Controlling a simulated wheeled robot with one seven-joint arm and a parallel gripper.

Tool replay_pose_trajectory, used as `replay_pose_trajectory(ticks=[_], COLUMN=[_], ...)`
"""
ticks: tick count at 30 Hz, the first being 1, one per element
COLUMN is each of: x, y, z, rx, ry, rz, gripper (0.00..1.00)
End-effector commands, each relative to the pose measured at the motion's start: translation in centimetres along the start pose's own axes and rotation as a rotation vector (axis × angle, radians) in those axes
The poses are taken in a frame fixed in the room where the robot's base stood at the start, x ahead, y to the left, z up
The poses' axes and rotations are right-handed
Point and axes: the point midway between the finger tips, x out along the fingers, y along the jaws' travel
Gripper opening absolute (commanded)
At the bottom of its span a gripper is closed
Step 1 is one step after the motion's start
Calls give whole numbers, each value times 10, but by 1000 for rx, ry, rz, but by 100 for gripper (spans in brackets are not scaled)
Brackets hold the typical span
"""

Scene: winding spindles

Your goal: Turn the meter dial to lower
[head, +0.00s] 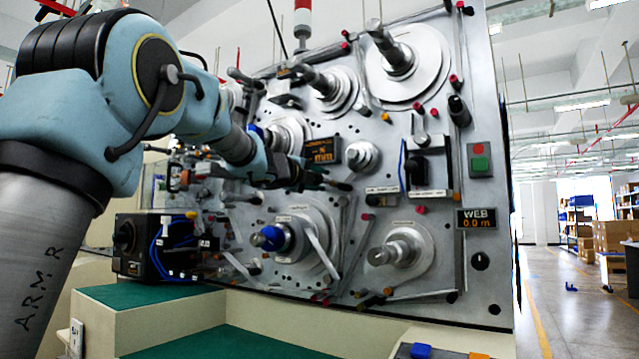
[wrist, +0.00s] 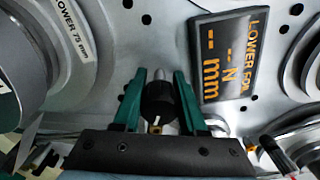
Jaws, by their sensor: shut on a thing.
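In the wrist view, my gripper (wrist: 160,78) has its two green fingers on either side of a small black dial knob (wrist: 157,101) and is shut on it. A pale mark on the knob faces the bottom of the picture. A tilted display (wrist: 227,54) beside it shows orange "LOWER FOIL" lettering with dashes, "N" and "mm". In the head view, my gripper (head: 290,172) is at the panel, below the same display (head: 323,151); the knob cannot be made out there.
The grey machine panel (head: 445,300) carries several spindles, rollers and knobs close around my gripper. A disc labelled "LOWER 75 mm" (wrist: 72,38) is left of the fingers in the wrist view. A "WEB 0.0 m" display (head: 477,218) is at right. Open floor (head: 555,310) lies beyond the panel.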

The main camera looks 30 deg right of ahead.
Motion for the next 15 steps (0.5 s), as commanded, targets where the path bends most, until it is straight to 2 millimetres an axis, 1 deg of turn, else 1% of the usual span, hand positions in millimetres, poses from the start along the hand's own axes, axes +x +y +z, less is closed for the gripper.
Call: replay_pose_trajectory(ticks=[13, 14, 15], x=[0, 0, 0], y=[1, 1, 1], z=[-1, -1, -1], rx=[11, 11, 11], ry=[1, 1, 1], rz=[2, 2, 2], gripper=[0, 45, 49])
